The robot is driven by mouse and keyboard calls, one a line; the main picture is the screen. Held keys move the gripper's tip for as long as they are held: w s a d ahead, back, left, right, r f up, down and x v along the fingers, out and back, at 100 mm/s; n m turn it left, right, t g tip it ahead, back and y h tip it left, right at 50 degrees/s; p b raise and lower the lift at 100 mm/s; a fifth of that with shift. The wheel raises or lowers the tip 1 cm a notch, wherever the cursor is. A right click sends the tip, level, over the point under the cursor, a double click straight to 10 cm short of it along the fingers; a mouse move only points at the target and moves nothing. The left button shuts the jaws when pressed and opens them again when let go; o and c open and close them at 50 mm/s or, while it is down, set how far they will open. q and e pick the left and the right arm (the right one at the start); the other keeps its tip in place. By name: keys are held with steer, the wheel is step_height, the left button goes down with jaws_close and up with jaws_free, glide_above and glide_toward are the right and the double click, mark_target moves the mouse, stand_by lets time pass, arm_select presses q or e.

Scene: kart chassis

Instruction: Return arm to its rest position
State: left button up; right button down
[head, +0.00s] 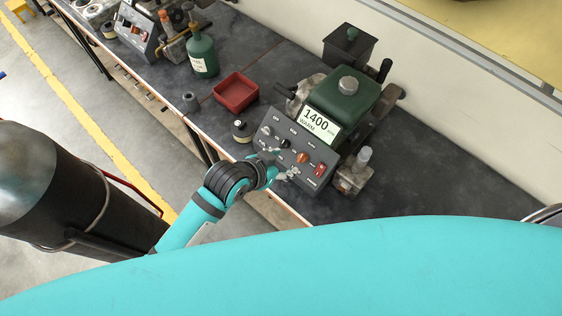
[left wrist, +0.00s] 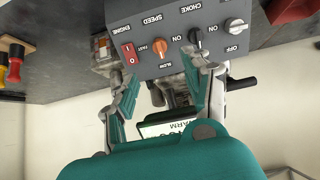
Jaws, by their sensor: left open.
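My left gripper (head: 280,163) is open in front of the grey control panel (head: 262,167) of the engine. In the left wrist view its two fingers (left wrist: 161,68) stand apart with nothing held between them. Beyond them the panel (left wrist: 172,14) shows a red engine rocker switch (left wrist: 129,53), an orange speed knob (left wrist: 163,45), a black choke knob (left wrist: 195,36) and a white knob (left wrist: 237,26) by ON and OFF labels. I cannot tell whether a fingertip touches the panel. My right gripper is out of view.
The engine has a green tank (head: 345,100) and a display (head: 318,125) reading 1400 and WARM. A dark cylinder (head: 60,190) stands at far left.

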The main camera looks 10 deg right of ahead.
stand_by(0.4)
arm_select(q)
steer(key=s+a+f+n+y+b, duration=0.15)
steer(key=a+f, duration=0.35)
steer(key=f, duration=0.5)
steer(key=s+a+f+n+y+b, duration=0.1)
steer(key=a+f+n+b, duration=0.15)
steer(key=a+f, duration=0.6)
steer(key=s+a+f+n+y+b, duration=0.1)
steer(key=s+a+f+y+b, duration=0.1)
steer(key=f, duration=1.1)
steer(key=s+a+f+n+g+b, duration=0.1)
steer(key=s+a+f, duration=0.4)
steer(key=s, duration=0.4)
steer(key=s+a+f+n+g+y+b, duration=0.1)
steer(key=s+a+f, duration=0.3)
steer(key=s+f, duration=0.4)
steer(key=s+a+f+g+y+b, duration=0.1)
steer(key=s+a+f, duration=0.4)
steer(key=s, duration=0.6)
steer(key=shift+a+f+n+g+b, duration=0.35)
steer(key=shift+f+g+b, duration=0.45)
steer(key=shift+b, duration=0.3)
steer(key=shift+d+y, duration=0.1)
steer(key=shift+y, duration=0.15)
